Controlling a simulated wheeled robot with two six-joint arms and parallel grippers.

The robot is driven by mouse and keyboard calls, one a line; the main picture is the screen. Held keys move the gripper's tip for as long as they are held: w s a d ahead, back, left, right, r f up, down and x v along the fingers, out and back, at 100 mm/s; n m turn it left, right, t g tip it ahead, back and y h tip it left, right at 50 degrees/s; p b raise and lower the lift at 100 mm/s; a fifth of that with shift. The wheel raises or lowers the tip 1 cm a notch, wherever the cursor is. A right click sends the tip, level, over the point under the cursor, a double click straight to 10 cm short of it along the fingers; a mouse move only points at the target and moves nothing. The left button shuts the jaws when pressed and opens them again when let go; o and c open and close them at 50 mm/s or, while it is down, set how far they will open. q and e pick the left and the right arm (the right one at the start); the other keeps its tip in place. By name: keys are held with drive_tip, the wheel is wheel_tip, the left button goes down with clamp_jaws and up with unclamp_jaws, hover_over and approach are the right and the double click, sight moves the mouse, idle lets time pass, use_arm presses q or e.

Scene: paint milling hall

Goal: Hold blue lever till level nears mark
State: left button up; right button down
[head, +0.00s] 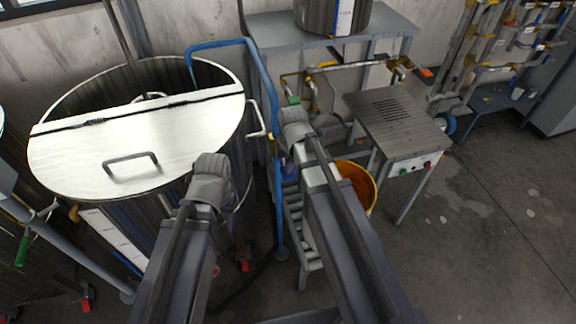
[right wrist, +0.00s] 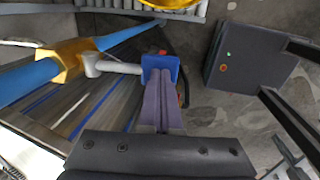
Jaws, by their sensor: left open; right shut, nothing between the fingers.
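In the right wrist view, a blue lever plate (right wrist: 160,68) sits at the end of a grey stem from a yellow fitting (right wrist: 68,62) on a blue pipe. My right gripper (right wrist: 160,88) is shut and empty, its fingertips overlapping the plate's lower edge; I cannot tell whether they touch. In the head view, my right wrist largely hides the lever and fingers. My left gripper (head: 232,196) is open beside the lidded vat (head: 70,180), its fingers mostly hidden by my wrist. A drum on the back bench carries a white strip (head: 344,18); no level or mark can be read.
A yellow bucket (head: 372,190) with orange contents stands behind my right arm. A bent blue pipe (head: 262,75) runs beside the vat. A grey table with buttons (head: 400,122) stands to the right. The back bench (head: 280,32) is behind. Floor at right is clear.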

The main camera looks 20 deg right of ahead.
drive_tip(key=shift+s+f+t+b, duration=0.2)
drive_tip(key=shift+f+t+b, duration=0.1)
drive_tip(key=shift+f, duration=0.2)
drive_tip(key=shift+s+f+t+b, duration=0.2)
drive_tip(key=shift+f+b, duration=0.05)
drive_tip(key=shift+f, duration=0.2)
drive_tip(key=shift+w+f+b, duration=0.15)
drive_tip(key=shift+f+b, duration=0.4)
drive_tip(key=shift+f, duration=0.05)
use_arm(q)
wheel_tip(320, 180, down, 3)
drive_tip(key=shift+s+f, duration=0.15)
use_arm(e)
drive_tip(key=shift+a+r, duration=0.1)
idle(1.4)
drive_tip(key=shift+s+r+p, duration=0.25)
drive_tip(key=shift+r+p, duration=0.4)
drive_tip(key=shift+p, duration=0.15)
use_arm(q)
wheel_tip(320, 180, up, 13)
drive_tip(key=d+p, duration=0.1)
drive_tip(key=p, duration=1)
drive_tip(key=shift+d, duration=0.35)
use_arm(e)
drive_tip(key=s+v, duration=0.2)
drive_tip(key=v, duration=1)
drive_tip(key=shift+s, duration=0.25)
